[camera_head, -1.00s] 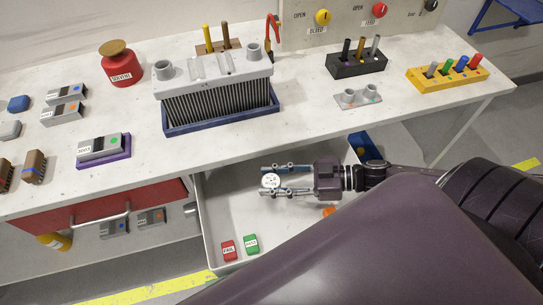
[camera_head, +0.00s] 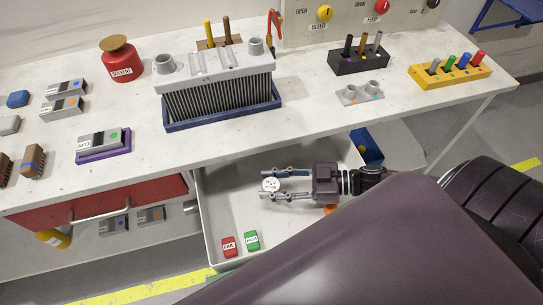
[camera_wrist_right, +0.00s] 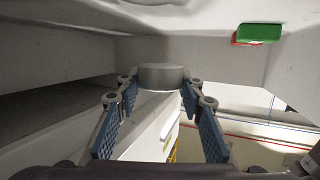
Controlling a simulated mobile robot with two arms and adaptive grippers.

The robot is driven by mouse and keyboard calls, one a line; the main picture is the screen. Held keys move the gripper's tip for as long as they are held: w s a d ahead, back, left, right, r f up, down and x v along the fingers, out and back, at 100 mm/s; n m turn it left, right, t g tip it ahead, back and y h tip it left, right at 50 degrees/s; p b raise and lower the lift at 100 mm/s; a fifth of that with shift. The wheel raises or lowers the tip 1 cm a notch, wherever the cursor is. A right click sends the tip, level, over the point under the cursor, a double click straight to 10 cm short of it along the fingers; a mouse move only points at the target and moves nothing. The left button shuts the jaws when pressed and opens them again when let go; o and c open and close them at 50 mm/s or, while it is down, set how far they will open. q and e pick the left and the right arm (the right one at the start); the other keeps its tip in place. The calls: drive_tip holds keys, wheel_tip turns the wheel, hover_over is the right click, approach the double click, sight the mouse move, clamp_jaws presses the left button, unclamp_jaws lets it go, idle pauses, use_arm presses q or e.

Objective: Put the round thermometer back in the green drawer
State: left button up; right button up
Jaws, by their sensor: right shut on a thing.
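The round thermometer (camera_head: 270,185), a small disc with a white face, is between the fingertips of my right gripper (camera_head: 272,184). The gripper is shut on it and holds it over the open drawer. The right wrist view shows the thermometer (camera_wrist_right: 163,76) from the side as a grey disc at the fingertips (camera_wrist_right: 160,88). My left gripper is not in view.
A red block (camera_head: 229,247) and a green block (camera_head: 252,241) lie at the drawer's near left. An orange thing (camera_head: 331,210) is partly hidden under my gripper. A blue thing (camera_head: 369,148) sits at the drawer's right. The worktop edge overhangs the drawer; a red drawer (camera_head: 150,203) is left.

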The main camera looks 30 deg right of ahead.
drive_tip(key=o, duration=1.3)
drive_tip(key=shift+s+f, duration=0.35)
drive_tip(key=shift+f, duration=0.15)
drive_tip(key=shift+a, duration=0.1)
drive_tip(key=shift+r, duration=0.15)
drive_tip(key=r+p+v, duration=0.1)
drive_tip(key=v, duration=0.7)
drive_tip(key=shift+w, duration=0.45)
drive_tip(key=shift+r, duration=0.2)
